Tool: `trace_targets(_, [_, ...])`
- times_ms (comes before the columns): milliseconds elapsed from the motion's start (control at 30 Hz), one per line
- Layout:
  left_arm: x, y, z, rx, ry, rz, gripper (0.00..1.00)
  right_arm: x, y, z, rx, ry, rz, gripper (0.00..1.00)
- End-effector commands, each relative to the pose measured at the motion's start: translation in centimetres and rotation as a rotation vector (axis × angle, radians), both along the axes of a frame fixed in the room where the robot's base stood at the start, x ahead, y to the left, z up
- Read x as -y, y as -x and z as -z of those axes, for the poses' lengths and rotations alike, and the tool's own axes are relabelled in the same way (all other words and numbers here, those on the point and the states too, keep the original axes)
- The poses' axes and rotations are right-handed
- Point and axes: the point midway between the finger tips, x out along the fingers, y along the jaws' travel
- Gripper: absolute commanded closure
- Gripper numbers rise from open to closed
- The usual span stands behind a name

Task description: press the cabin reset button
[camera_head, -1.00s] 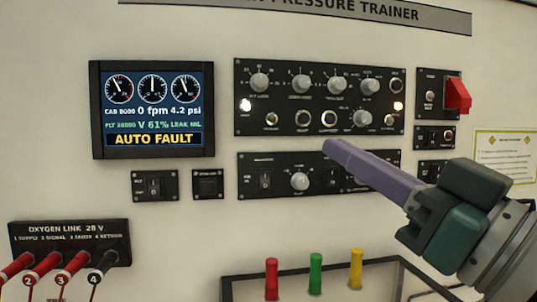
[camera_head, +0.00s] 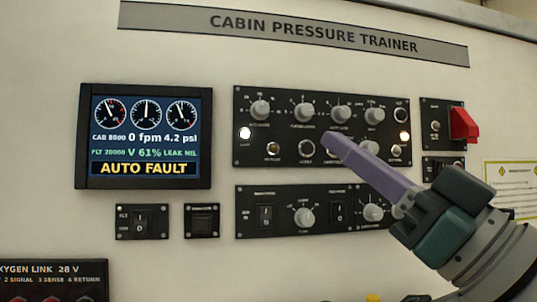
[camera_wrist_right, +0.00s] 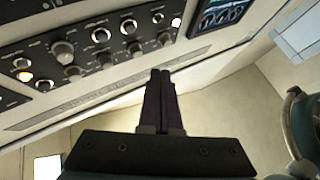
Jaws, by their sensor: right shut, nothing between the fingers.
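The upper black control panel (camera_head: 320,92) carries several knobs, a row of small round push buttons and two lit lamps. Two buttons show clearly in its lower row, one at the left (camera_head: 273,148) and one in the middle (camera_head: 306,148). The button labels are too small to read, so I cannot tell which is the cabin reset button. My right gripper (camera_head: 328,140) is shut and empty. In the head view its tip overlaps the panel's lower row, just right of the middle button, and hides what is behind it. In the wrist view, the closed fingers (camera_wrist_right: 160,75) appear apart from the panel (camera_wrist_right: 90,45).
A display (camera_head: 145,137) at the left reads AUTO FAULT. A lower panel (camera_head: 320,208) with switches and knobs sits below. A red switch guard (camera_head: 464,125) sticks out at the right. The oxygen link block (camera_head: 50,272) is at the lower left.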

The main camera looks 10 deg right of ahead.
Motion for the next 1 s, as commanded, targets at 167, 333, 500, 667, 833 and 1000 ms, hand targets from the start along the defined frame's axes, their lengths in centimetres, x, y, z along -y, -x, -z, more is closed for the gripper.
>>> trace_targets(167, [0.1, 0.0, 1.5, 0.000, 0.002, -0.001, 1.00, -0.1, -2.7, 0.3, 0.003, 0.000, 0.001, 1.00])
trace_targets(333, [0.0, 0.0, 2.4, 0.000, 0.002, -0.002, 1.00, -0.2, -4.7, 0.3, 0.001, -0.001, 0.000, 1.00])
trace_targets(500, [0.0, 0.0, 2.8, 0.000, 0.001, -0.001, 1.00, -0.2, -5.7, 0.1, 0.000, 0.000, 0.000, 1.00])
trace_targets(667, [-0.1, 0.0, 2.9, -0.001, -0.003, 0.002, 1.00, -0.2, -6.0, 0.0, -0.001, 0.000, 0.001, 1.00])
trace_targets(833, [-0.2, 0.0, 2.8, 0.000, -0.008, 0.005, 1.00, -0.2, -6.0, 0.0, -0.001, 0.001, 0.000, 1.00])
trace_targets(1000, [-0.2, 0.0, 2.8, 0.000, -0.009, 0.005, 1.00, -0.2, -6.0, 0.0, -0.001, 0.001, 0.000, 1.00])
